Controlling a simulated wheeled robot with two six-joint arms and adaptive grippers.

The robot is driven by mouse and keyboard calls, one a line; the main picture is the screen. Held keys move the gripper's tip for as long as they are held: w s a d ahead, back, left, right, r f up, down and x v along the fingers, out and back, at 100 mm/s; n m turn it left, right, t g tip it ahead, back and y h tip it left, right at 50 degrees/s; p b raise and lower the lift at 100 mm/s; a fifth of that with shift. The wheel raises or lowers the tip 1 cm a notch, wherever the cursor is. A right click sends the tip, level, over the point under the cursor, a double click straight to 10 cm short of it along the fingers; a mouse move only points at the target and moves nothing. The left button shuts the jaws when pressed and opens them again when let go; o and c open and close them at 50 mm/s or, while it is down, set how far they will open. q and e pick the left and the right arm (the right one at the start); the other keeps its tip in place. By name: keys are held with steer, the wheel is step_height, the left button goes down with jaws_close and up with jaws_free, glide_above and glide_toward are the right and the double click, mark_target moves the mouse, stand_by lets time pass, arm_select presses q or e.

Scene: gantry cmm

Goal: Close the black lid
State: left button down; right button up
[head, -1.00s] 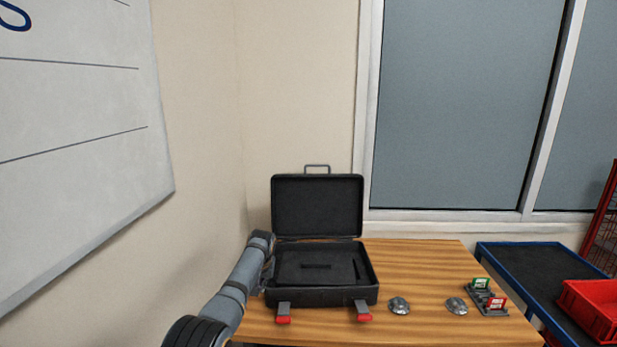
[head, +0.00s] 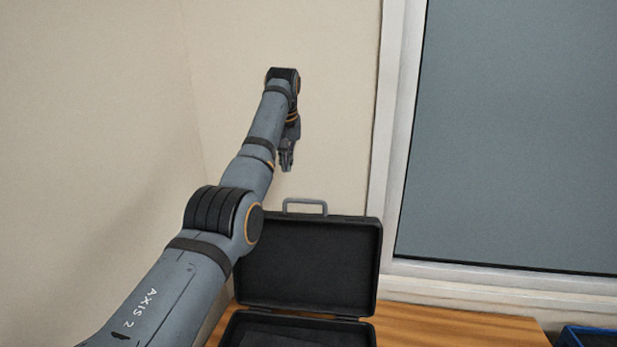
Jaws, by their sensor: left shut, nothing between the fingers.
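The black lid (head: 330,262) of the case stands open and upright, with a grey handle (head: 305,203) on its top edge. The case's black base (head: 300,335) lies on the table, cut off by the bottom of the view. My left gripper (head: 286,166) is above the lid, a little left of the handle, pointing down. It is shut and empty, and it appears apart from the lid. My left arm crosses in front of the lid's left side. My right gripper is not in view.
The wooden table (head: 455,328) has bare room right of the case. A beige wall (head: 330,100) stands behind, with a window (head: 510,140) at the right. A blue-edged cart (head: 590,335) shows at the lower right corner.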

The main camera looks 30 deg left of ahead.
arm_select(q)
steer(key=f+p, duration=0.1)
steer(key=f, duration=0.1)
steer(key=s+f+p, duration=0.1)
steer(key=f, duration=0.2)
steer(key=s+f+p, duration=0.1)
steer(key=f, duration=0.1)
steer(key=shift+d+f, duration=0.15)
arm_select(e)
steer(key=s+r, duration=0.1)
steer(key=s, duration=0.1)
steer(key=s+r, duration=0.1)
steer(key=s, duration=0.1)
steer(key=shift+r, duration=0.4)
arm_select(q)
steer(key=shift+f, duration=0.1)
